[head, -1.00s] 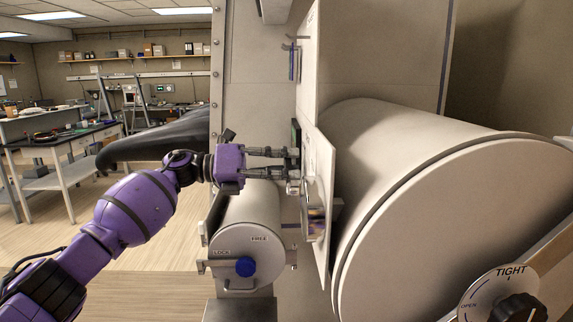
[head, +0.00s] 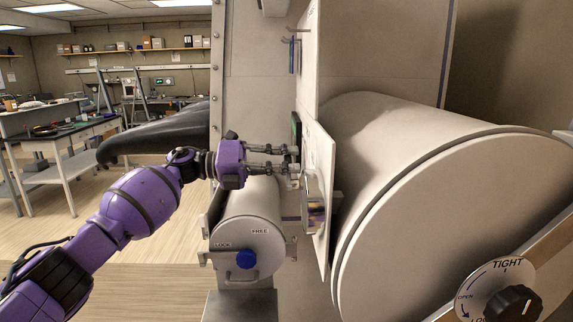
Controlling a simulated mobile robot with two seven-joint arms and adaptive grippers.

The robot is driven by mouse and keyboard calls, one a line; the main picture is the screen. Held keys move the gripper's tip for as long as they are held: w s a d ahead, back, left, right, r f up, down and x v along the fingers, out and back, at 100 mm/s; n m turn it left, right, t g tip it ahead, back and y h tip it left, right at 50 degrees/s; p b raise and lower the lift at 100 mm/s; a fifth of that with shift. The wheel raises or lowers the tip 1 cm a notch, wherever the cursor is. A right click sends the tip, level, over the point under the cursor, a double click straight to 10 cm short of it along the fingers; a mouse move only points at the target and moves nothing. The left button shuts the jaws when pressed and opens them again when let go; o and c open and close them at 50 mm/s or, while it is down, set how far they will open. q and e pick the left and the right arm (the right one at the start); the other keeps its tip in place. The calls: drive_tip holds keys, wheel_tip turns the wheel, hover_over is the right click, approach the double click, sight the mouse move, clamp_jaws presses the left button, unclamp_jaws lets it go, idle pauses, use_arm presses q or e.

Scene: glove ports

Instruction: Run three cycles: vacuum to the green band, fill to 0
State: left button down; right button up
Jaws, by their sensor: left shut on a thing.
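My left gripper (head: 294,160) reaches in from the left, its fingers at the edge of a white panel (head: 318,165) seen nearly edge-on. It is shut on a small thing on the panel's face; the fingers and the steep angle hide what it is. A dark green-edged display (head: 296,130) sits just above the fingers, its reading not visible. A round shiny gauge-like part (head: 314,203) is lower on the panel, its face too oblique to read. My right gripper is not in view.
A small cylinder (head: 250,208) with LOCK and FREE marks and a blue knob (head: 246,259) is below the gripper. A large cylinder (head: 450,215) fills the right, with a TIGHT/OPEN dial and black knob (head: 513,305) in front. Open floor lies left, before workbenches.

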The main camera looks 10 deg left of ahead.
use_arm(q)
drive_tip(key=c, duration=1.7)
unclamp_jaws()
drive_tip(key=v, duration=1.2)
drive_tip(key=shift+a, duration=0.1)
